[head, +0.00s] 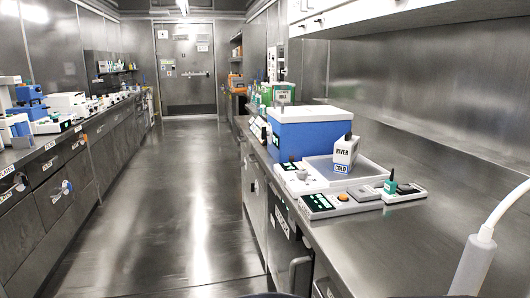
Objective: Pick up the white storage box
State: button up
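Another white box (68,101) sits on the left counter, far off. I cannot tell which of these is the white storage box. My gripper is not in view.
A white bent tube (480,250) rises at lower right. The aisle floor (190,220) is clear to the door (186,65).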

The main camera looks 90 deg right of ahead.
aim_at(346, 155)
jog(key=z, duration=3.55)
